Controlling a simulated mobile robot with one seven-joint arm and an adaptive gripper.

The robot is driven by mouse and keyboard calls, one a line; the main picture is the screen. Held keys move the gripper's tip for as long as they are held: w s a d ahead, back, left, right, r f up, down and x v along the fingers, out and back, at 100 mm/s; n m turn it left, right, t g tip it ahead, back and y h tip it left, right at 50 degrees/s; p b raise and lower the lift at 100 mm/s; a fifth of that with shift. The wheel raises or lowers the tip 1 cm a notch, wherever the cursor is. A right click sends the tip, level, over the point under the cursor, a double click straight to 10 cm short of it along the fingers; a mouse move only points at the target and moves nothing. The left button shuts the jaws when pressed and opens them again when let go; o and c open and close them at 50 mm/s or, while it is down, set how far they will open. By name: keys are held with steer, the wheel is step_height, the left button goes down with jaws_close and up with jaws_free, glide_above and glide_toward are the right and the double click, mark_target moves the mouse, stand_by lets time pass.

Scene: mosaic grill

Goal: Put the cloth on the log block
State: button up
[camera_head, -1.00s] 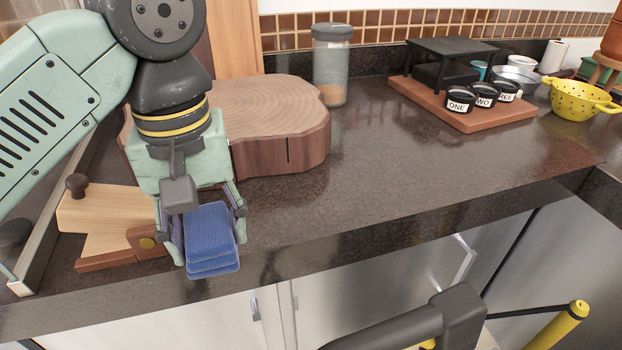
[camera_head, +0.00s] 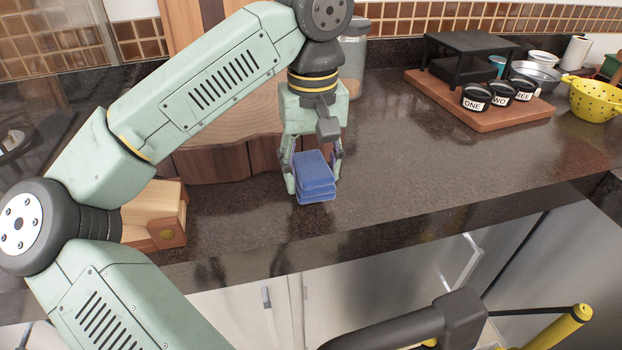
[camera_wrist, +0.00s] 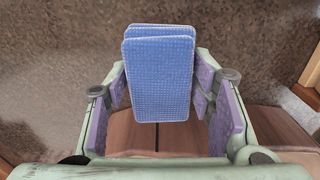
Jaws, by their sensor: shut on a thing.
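The blue folded cloth (camera_head: 314,177) is held between the fingers of my gripper (camera_head: 313,178), which is shut on it. The cloth also shows between the finger pads in the wrist view (camera_wrist: 158,75). The log block (camera_head: 215,163) is a thick slab with a pale ringed top and dark reddish sides, on the counter behind my arm. My forearm hides much of its top. My gripper and the cloth are in front of the block's right end, over the counter's front part. I cannot tell how high the cloth is above the counter.
A wooden box-like piece (camera_head: 155,212) stands left, partly behind my arm. A glass jar (camera_head: 352,60) stands behind my gripper. A brown board (camera_head: 490,110) with black cups and a stand is back right, near a yellow colander (camera_head: 592,99). The counter middle (camera_head: 430,160) is clear.

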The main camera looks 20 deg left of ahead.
mark_target(311, 167)
step_height(311, 167, down, 3)
steer(key=shift+s+f+p, duration=0.1)
steer(key=shift+f+p, duration=0.05)
steer(key=shift+p, duration=0.2)
steer(key=shift+f+b, duration=0.3)
steer(key=shift+b, duration=0.1)
steer(key=o, duration=1)
steer(key=shift+r, duration=0.1)
step_height(311, 167, up, 12)
steer(key=shift+r, duration=0.2)
